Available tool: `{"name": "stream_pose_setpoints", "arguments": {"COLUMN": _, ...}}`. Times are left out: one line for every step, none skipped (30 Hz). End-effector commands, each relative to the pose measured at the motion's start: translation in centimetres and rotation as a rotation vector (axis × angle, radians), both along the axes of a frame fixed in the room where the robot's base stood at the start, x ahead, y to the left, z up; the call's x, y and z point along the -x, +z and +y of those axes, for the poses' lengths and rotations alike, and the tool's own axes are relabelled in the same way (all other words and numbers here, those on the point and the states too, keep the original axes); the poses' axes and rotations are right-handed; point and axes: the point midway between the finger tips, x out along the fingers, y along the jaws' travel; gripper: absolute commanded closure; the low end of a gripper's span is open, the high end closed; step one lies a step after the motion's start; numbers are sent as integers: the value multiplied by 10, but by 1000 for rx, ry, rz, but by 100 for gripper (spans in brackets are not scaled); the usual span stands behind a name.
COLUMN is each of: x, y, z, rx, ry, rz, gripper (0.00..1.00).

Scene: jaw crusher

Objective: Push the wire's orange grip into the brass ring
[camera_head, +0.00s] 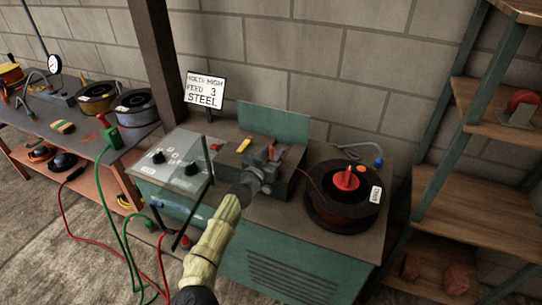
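My gripper (262,168) is at the dark feed block on top of the green welding machine, over its middle. It is small and dark here, and I cannot tell whether its fingers are open or shut. A small orange piece (271,153) shows right at the fingertips; it may be the wire's orange grip, but I cannot tell whether it is held. A thin copper-orange wire (312,180) runs from the black spool (345,205) leftward toward the block. I cannot make out the brass ring; the gripper and block may hide it.
The machine's control panel (180,160) with black knobs lies left of my arm, and its raised green lid (275,126) stands behind. A sign (204,90) reads STEEL, feed 3. A shelf rack (480,130) stands at right and a workbench (60,130) at left. Cables hang at lower left.

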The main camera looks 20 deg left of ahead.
Motion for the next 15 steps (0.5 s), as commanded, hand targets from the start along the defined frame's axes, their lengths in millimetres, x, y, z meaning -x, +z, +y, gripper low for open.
{"name": "stream_pose_setpoints", "arguments": {"x": 1, "y": 0, "z": 2, "rx": 0, "ry": 2, "rz": 0, "gripper": 67}}
{"name": "stream_pose_setpoints", "arguments": {"x": 1, "y": 0, "z": 2, "rx": 0, "ry": 3, "rz": 0, "gripper": 73}}
{"name": "stream_pose_setpoints", "arguments": {"x": 2, "y": 0, "z": 3, "rx": 0, "ry": 4, "rz": 0, "gripper": 81}}
{"name": "stream_pose_setpoints", "arguments": {"x": 2, "y": 0, "z": 3, "rx": 0, "ry": 5, "rz": 0, "gripper": 86}}
{"name": "stream_pose_setpoints", "arguments": {"x": 2, "y": 0, "z": 4, "rx": 0, "ry": 6, "rz": 0, "gripper": 92}}
{"name": "stream_pose_setpoints", "arguments": {"x": 2, "y": 0, "z": 5, "rx": 0, "ry": 6, "rz": 0, "gripper": 100}}
{"name": "stream_pose_setpoints", "arguments": {"x": 3, "y": 0, "z": 5, "rx": 0, "ry": 6, "rz": 0, "gripper": 100}}
{"name": "stream_pose_setpoints", "arguments": {"x": 3, "y": 0, "z": 5, "rx": 0, "ry": 7, "rz": 0, "gripper": 100}}
{"name": "stream_pose_setpoints", "arguments": {"x": 3, "y": 0, "z": 5, "rx": 0, "ry": 7, "rz": 0, "gripper": 100}}
{"name": "stream_pose_setpoints", "arguments": {"x": 3, "y": 0, "z": 5, "rx": 0, "ry": 7, "rz": 0, "gripper": 100}}
{"name": "stream_pose_setpoints", "arguments": {"x": 3, "y": 0, "z": 5, "rx": 0, "ry": 7, "rz": 0, "gripper": 100}}
{"name": "stream_pose_setpoints", "arguments": {"x": 3, "y": 0, "z": 5, "rx": 0, "ry": 7, "rz": 0, "gripper": 100}}
{"name": "stream_pose_setpoints", "arguments": {"x": 3, "y": 0, "z": 5, "rx": 0, "ry": 7, "rz": 0, "gripper": 100}}
{"name": "stream_pose_setpoints", "arguments": {"x": 3, "y": 0, "z": 5, "rx": -1, "ry": 8, "rz": 0, "gripper": 100}}
{"name": "stream_pose_setpoints", "arguments": {"x": 2, "y": 1, "z": 5, "rx": -1, "ry": 8, "rz": 0, "gripper": 100}}
